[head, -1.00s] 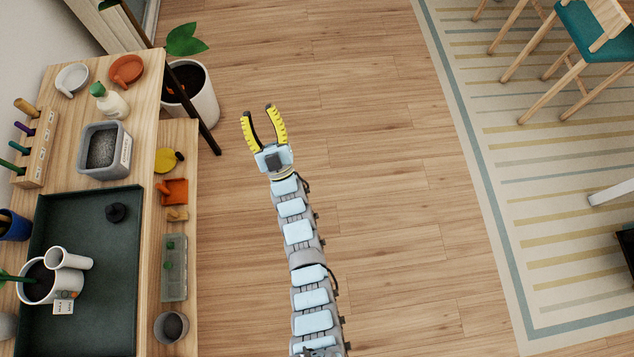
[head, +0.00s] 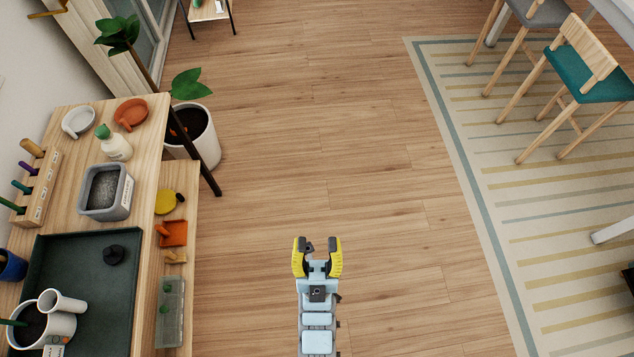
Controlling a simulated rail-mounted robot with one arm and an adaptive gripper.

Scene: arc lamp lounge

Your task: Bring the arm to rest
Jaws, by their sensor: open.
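My gripper (head: 318,248) shows in the head view at the lower middle. Its two yellow and black fingers are apart and nothing is between them. It is over bare wooden floor (head: 330,165), clear of the wooden bench on the left. My arm runs straight down from it to the bottom edge of the picture.
The wooden bench (head: 150,190) on the left bears a dark tray (head: 95,300), a grey bin (head: 107,190), a white bottle (head: 116,145) and a white pot with a cup. A potted plant (head: 205,135) stands behind it. A striped rug (head: 480,130) and chairs are at right.

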